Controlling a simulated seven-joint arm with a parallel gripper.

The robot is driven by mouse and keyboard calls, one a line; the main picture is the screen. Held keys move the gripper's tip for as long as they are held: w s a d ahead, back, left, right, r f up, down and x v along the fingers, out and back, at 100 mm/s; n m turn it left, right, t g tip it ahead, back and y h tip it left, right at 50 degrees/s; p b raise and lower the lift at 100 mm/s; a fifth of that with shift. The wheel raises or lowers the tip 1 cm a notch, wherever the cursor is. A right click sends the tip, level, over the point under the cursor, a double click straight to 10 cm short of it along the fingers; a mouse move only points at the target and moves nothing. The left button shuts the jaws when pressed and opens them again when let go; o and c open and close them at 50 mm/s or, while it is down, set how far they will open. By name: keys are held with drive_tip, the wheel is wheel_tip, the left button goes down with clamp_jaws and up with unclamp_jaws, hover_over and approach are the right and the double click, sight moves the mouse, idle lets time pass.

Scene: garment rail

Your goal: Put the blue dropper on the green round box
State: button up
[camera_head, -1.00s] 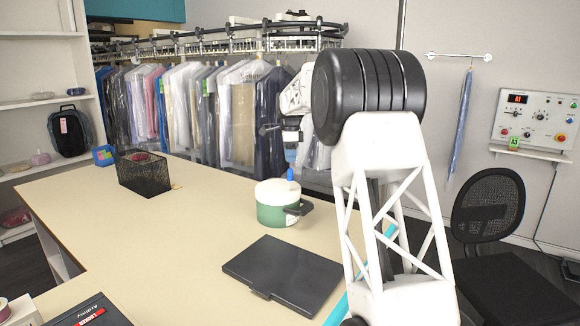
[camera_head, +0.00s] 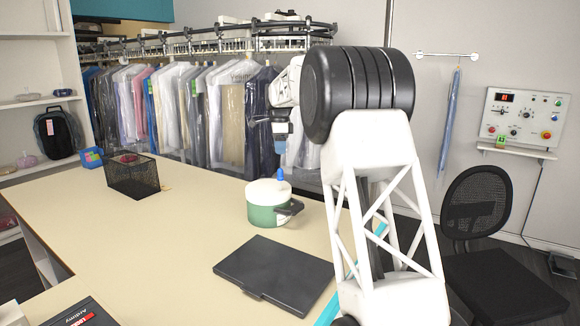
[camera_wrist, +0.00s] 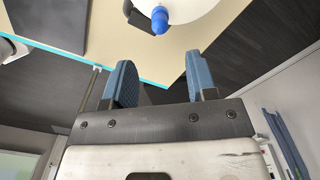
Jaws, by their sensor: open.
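The green round box (camera_head: 264,215) stands on the table with a white lid and a dark part at its right side. The blue dropper (camera_head: 281,178) stands upright on the lid, towards its far right part. The wrist view shows the dropper's blue top (camera_wrist: 160,20) over the white lid (camera_wrist: 200,10). My gripper (camera_head: 281,142) is above the dropper, apart from it. In the wrist view its two blue fingers (camera_wrist: 160,68) are spread with nothing between them. The dropper's lower part is hard to make out.
A black mesh basket (camera_head: 133,178) stands at the table's left. A closed dark laptop-like slab (camera_head: 272,272) lies in front of the box. Bagged garments (camera_head: 205,115) hang behind the table. A black chair (camera_head: 478,205) is at the right. The table's middle left is clear.

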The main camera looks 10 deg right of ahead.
drive_tip(key=shift+s+r, duration=0.1)
drive_tip(key=s+r+n, duration=0.2)
drive_tip(key=s+n, duration=0.1)
drive_tip(key=s, duration=0.9)
drive_tip(key=s+a+r+n+t, duration=0.1)
drive_tip(key=s+n, duration=0.2)
drive_tip(key=s, duration=0.9)
drive_tip(key=s+r+n, duration=0.2)
drive_tip(key=s+n, duration=0.2)
drive_tip(key=s, duration=0.7)
drive_tip(key=s+f+n, duration=0.3)
drive_tip(key=s+f, duration=0.2)
drive_tip(key=s, duration=0.6)
drive_tip(key=s+f+n+t, duration=0.1)
drive_tip(key=s+f+n, duration=0.2)
drive_tip(key=s, duration=0.9)
drive_tip(key=s+f+n, duration=0.3)
drive_tip(key=s+f, duration=0.4)
drive_tip(key=s, duration=0.5)
drive_tip(key=shift+s+a+t, duration=0.25)
drive_tip(key=shift+a+t, duration=0.05)
drive_tip(key=shift+a, duration=0.05)
